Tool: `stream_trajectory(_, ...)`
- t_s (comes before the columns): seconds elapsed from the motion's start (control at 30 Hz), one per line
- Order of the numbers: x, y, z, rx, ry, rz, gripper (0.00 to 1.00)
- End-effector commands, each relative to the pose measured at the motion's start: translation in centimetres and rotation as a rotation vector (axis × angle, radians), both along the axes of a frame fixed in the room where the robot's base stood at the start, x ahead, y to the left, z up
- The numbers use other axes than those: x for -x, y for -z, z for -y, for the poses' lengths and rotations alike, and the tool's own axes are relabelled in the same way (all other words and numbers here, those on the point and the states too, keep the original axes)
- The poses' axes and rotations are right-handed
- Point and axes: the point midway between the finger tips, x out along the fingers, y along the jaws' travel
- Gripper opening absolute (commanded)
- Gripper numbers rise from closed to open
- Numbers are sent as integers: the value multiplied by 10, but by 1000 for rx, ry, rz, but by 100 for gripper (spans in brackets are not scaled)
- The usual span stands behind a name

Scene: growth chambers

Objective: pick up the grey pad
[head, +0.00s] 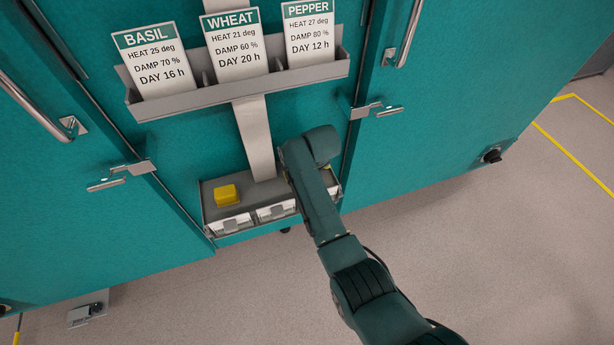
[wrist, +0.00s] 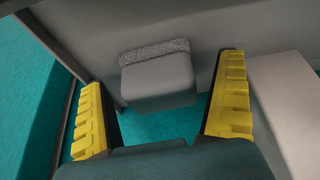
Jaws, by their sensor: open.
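The grey pad (wrist: 158,82) shows in the wrist view as a small grey block with a speckled strip along its far edge. My gripper (wrist: 165,90) is open, with one yellow ridged finger on each side of the pad. Gaps show between the pad and both fingers, and nothing is held. In the head view my arm's end is over the right part of the grey shelf (head: 210,208). My arm hides the pad there, and most of the gripper.
A yellow block (head: 226,195) sits on the shelf's left part, above white drawers (head: 276,211). A pale vertical strip (head: 255,137) runs down to the shelf from a rack (head: 235,92) holding BASIL, WHEAT and PEPPER cards. Teal chamber doors with handles stand on both sides.

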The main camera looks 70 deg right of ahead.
Motion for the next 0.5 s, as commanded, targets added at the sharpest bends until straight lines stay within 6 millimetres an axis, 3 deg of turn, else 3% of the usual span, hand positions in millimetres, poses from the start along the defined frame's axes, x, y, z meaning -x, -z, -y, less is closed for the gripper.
stream_trajectory(0.2, -1, -1, 1, 1, 0, 1, 100)
stream_trajectory(0.5, 0, -1, 1, 1, 0, 1, 43)
